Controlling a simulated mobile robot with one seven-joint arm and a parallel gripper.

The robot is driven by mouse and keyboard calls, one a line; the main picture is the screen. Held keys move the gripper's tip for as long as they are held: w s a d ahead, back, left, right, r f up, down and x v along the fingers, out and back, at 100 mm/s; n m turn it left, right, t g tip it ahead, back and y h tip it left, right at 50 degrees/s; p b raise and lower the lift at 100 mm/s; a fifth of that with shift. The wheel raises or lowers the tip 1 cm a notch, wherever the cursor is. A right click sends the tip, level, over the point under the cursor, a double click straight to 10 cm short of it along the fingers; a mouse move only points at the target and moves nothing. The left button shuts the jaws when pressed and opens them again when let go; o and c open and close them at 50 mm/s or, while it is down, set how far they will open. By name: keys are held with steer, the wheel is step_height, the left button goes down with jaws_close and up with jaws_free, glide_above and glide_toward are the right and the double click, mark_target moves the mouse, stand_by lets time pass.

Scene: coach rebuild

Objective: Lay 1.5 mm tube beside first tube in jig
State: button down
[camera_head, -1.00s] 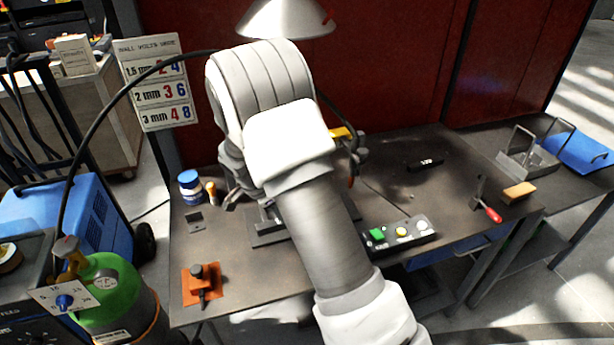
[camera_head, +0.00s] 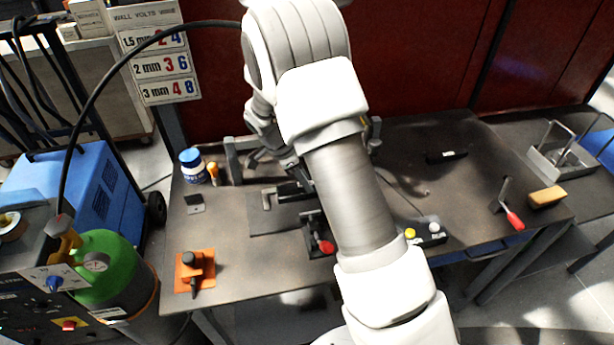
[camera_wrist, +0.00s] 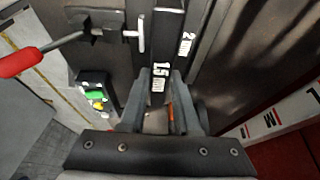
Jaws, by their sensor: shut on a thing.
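My gripper (camera_wrist: 157,100) is shut on the tube marked 1.5 (camera_wrist: 161,76), a dark piece with a white label between the fingers. A second dark tube marked 2 (camera_wrist: 186,44) lies just ahead and to the right in the wrist view. The dark jig (camera_head: 272,217) is on the bench in the head view, with a red-handled clamp (camera_head: 325,246) at its front. My arm hides the gripper's fingertips in the head view. I cannot tell whether the held tube touches the jig.
A button box (camera_head: 432,236) is partly behind my arm; its green and yellow buttons show in the wrist view (camera_wrist: 96,97). A blue-lidded jar (camera_head: 192,166) and an orange pad with a black fixture (camera_head: 194,271) stand left. A black labelled block (camera_head: 447,157) lies right on clear bench.

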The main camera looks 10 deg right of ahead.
steer(key=b, duration=0.2)
glide_above(305, 209)
steer(key=shift+w+f, duration=0.15)
steer(key=shift+f, duration=3.1)
steer(key=shift+f+b, duration=0.6)
steer(key=c, duration=0.5)
jaws_free()
steer(key=shift+c, duration=0.2)
steer(key=shift+r, duration=0.1)
